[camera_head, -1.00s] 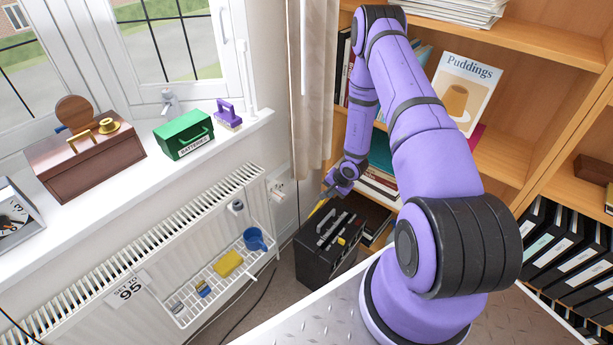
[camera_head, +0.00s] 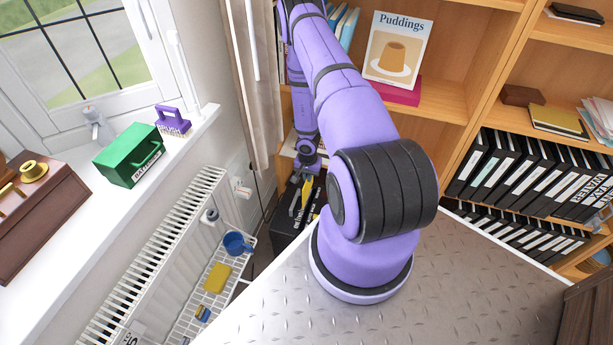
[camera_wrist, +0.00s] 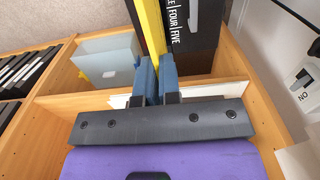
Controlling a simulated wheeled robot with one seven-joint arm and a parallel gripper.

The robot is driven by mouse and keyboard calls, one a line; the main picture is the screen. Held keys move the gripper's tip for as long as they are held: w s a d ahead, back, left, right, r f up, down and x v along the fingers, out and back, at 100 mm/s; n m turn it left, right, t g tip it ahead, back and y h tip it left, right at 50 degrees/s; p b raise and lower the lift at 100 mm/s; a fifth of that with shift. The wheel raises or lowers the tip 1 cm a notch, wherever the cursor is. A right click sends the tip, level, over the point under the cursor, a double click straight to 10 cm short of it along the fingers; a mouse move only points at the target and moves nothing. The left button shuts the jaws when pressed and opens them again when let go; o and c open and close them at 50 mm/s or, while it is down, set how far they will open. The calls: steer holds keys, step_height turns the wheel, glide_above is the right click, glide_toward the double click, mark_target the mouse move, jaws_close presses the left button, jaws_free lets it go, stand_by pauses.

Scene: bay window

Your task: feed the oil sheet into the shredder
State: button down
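The shredder (camera_head: 284,232) is a black box on the floor between the radiator and the bookcase, partly hidden by my arm. Its top has slots and grey ridges. In the wrist view a dark panel with white lettering (camera_wrist: 192,22), which looks like the shredder, lies just beyond my fingers. My gripper (camera_head: 308,172) is over the shredder; in the wrist view its two blue fingers (camera_wrist: 155,78) are closed on a narrow yellow strip, the oil sheet (camera_wrist: 150,24), seen nearly edge-on. The sheet (camera_head: 306,192) shows yellow below my gripper. I cannot tell whether its lower edge is in a slot.
The bookcase (camera_head: 455,100) stands close behind and right of my arm. The radiator (camera_head: 165,240) with its wire rack (camera_head: 192,318) is to the left. A green box (camera_head: 128,157) and a purple-handled brush (camera_head: 172,121) stand on the windowsill. A curtain (camera_head: 250,80) hangs behind the shredder.

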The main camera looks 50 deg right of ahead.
steer(key=shift+f, duration=0.1)
step_height(320, 180, down, 8)
steer(key=shift+r, duration=0.2)
stand_by(0.7)
step_height(320, 180, down, 6)
steer(key=shift+f, duration=0.15)
stand_by(6.2)
